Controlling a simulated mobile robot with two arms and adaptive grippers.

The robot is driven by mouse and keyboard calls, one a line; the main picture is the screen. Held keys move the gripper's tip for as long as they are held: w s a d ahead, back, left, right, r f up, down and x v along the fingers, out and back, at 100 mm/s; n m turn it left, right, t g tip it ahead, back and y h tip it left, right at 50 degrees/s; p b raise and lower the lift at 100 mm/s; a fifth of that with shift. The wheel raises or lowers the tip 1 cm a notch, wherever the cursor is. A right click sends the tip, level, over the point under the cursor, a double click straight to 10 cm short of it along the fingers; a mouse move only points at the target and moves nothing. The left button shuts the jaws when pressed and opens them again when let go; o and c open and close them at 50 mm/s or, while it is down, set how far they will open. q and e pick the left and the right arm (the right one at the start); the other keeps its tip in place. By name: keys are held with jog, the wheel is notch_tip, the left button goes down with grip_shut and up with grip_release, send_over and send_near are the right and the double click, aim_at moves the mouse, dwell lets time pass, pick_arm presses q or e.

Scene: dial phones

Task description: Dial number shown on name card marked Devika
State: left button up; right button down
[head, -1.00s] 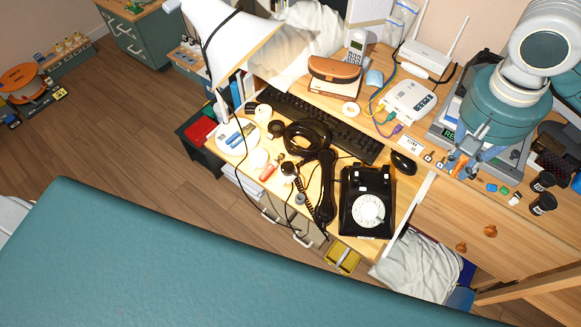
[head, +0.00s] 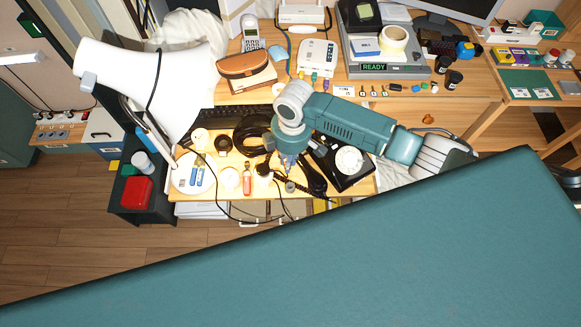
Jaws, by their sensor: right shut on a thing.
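The black dial phone (head: 330,165) stands on the desk, its white dial (head: 349,160) facing up and partly beside my forearm. Its black handset (head: 312,180) lies off the phone, to its left. My right gripper (head: 287,170) points down just left of the handset, above the small items. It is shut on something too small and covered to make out. My left gripper is not in view. I see no card that I can read as Devika; my right arm covers part of the desk.
A white lamp (head: 165,85) leans over the left side. A black cable coil (head: 252,135), a round white plate (head: 193,173) and a red lighter-like item (head: 247,181) crowd the desk. A scale reading READY (head: 385,68) stands behind. A large teal surface (head: 400,260) fills the front.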

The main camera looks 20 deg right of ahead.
jog(key=shift+n, duration=0.8)
jog(key=shift+s+f+b, duration=0.3)
jog(key=shift+f+b, duration=0.35)
jog(key=shift+f, duration=0.5)
jog(key=shift+s+f+b, duration=0.35)
jog(key=shift+f+b, duration=0.3)
jog(key=shift+f, duration=0.45)
jog(key=shift+s+f+b, duration=0.3)
jog(key=shift+f+b, duration=0.35)
jog(key=shift+f, duration=0.5)
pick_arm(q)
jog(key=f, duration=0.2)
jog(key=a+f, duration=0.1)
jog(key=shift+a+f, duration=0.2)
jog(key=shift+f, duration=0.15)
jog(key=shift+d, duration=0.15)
pick_arm(e)
jog(key=shift+d, duration=0.1)
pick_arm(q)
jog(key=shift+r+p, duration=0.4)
pick_arm(e)
jog(key=shift+r, duration=0.1)
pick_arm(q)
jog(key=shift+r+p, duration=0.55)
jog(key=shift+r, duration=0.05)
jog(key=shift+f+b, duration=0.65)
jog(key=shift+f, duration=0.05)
pick_arm(e)
jog(key=shift+f, duration=1.35)
